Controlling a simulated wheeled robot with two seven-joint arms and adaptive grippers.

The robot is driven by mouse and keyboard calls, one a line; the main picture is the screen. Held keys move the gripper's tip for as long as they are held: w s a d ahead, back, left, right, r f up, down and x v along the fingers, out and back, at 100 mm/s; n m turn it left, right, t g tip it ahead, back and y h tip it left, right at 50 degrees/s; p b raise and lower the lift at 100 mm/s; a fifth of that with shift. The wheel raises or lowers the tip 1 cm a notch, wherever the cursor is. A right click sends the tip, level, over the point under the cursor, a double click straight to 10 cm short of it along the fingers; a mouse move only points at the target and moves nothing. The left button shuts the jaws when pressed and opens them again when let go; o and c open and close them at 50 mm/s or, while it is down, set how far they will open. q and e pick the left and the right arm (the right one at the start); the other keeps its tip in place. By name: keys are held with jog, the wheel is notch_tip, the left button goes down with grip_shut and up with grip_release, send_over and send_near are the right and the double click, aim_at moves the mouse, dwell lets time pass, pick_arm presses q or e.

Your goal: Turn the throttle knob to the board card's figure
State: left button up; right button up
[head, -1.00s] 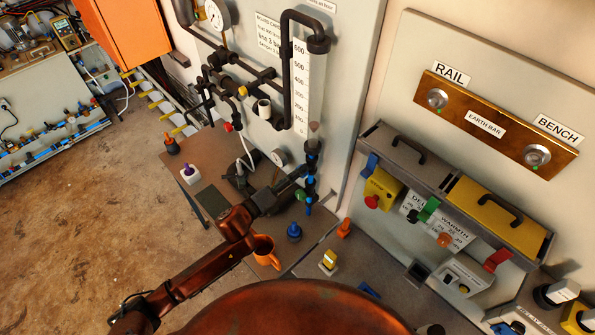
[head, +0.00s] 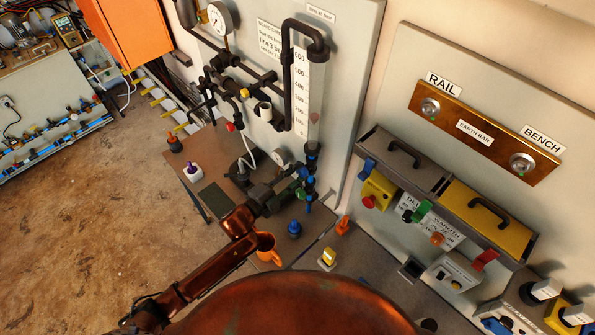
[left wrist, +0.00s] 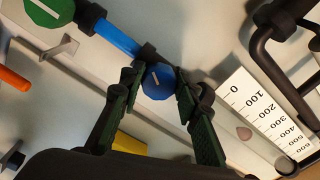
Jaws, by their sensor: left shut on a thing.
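My left gripper (left wrist: 158,88) has its two dark fingers closed around a round blue knob (left wrist: 158,80) with a white pointer line. The knob sits on the blue fitting below the tube. In the head view the left gripper (head: 294,188) is at the foot of the flow tube. The tube's scale (head: 308,95) runs from 0 to 600, and its float (head: 315,118) is low, roughly between 100 and 200. The scale (left wrist: 268,120) and float (left wrist: 243,133) also show in the left wrist view. The board card (head: 270,38) is partly hidden by pipes; its figure is unreadable. My right gripper is not in view.
A green knob (left wrist: 48,10) is beside the blue fitting. A switch panel (head: 440,230) stands to the right.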

pick_arm(q)
jog(key=n+p, duration=0.2)
jog(key=n, duration=0.3)
jog(key=shift+s+n, duration=0.1)
jog(key=shift+n, duration=0.2)
jog(key=shift+d+f+n+p, duration=0.15)
jog(key=shift+n+p, duration=0.75)
jog(key=shift+n, duration=1.3)
jog(key=o, duration=1.1)
jog(key=v, duration=1.2)
